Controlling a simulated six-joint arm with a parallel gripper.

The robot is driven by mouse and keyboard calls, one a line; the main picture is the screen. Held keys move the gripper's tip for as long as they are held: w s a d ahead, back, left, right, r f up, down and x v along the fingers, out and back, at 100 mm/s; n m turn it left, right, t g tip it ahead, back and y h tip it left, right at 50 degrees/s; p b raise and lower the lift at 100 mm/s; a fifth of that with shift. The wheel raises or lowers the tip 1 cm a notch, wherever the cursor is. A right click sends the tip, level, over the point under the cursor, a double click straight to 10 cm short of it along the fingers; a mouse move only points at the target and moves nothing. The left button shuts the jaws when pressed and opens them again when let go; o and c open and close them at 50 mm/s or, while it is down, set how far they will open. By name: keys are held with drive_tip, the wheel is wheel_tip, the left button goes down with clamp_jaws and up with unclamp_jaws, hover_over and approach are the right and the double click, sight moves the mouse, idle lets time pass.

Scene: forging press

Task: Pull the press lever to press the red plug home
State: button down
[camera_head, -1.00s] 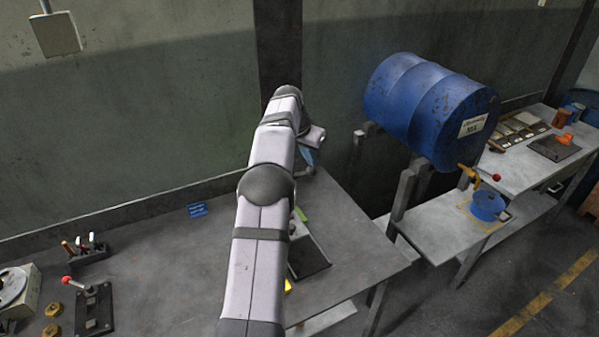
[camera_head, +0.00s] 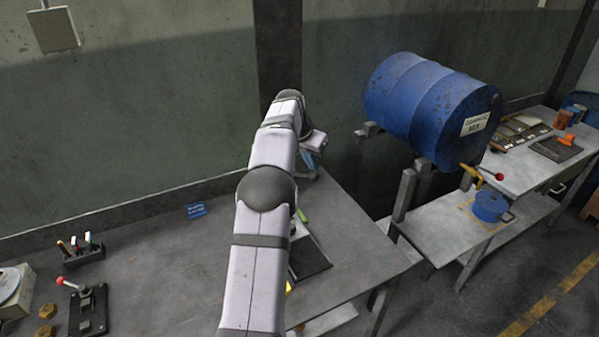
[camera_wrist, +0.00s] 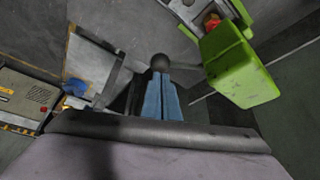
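The green press (camera_wrist: 240,65) stands right of centre in the wrist view. The red plug (camera_wrist: 212,20) shows beside its head, at the upper edge. The lever (camera_wrist: 182,66) reaches left from the press to a dark ball knob (camera_wrist: 160,62). My gripper (camera_wrist: 160,82) has its two blue fingers side by side, with only a thin seam between them. Their tips are just below the knob in the picture; I cannot tell whether they touch it. In the head view my gripper (camera_head: 308,160) is partly behind my arm, which hides most of the press (camera_head: 303,215).
A red-knobbed lever fixture (camera_head: 85,308) and a tool rack (camera_head: 82,250) stand at the bench's left. A blue drum (camera_head: 430,108) lies on a stand to the right. A blue pot (camera_head: 490,206) sits on a lower bench.

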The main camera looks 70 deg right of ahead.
sight(315, 178)
drive_tip(key=shift+f, duration=0.25)
drive_tip(key=shift+s+a+f+b, duration=0.2)
drive_tip(key=shift+f+b, duration=0.15)
drive_tip(key=shift+b, duration=0.35)
drive_tip(key=shift+s+a+f+b, duration=0.2)
drive_tip(key=shift+f+b, duration=0.15)
drive_tip(key=shift+b, duration=0.3)
drive_tip(key=shift+s+a+f+b, duration=0.1)
drive_tip(key=shift+s+f+b, duration=0.05)
drive_tip(key=shift+f+b, duration=0.45)
drive_tip(key=shift+s+a+f+b, duration=0.1)
drive_tip(key=shift+f+b, duration=0.3)
drive_tip(key=shift+b, duration=0.25)
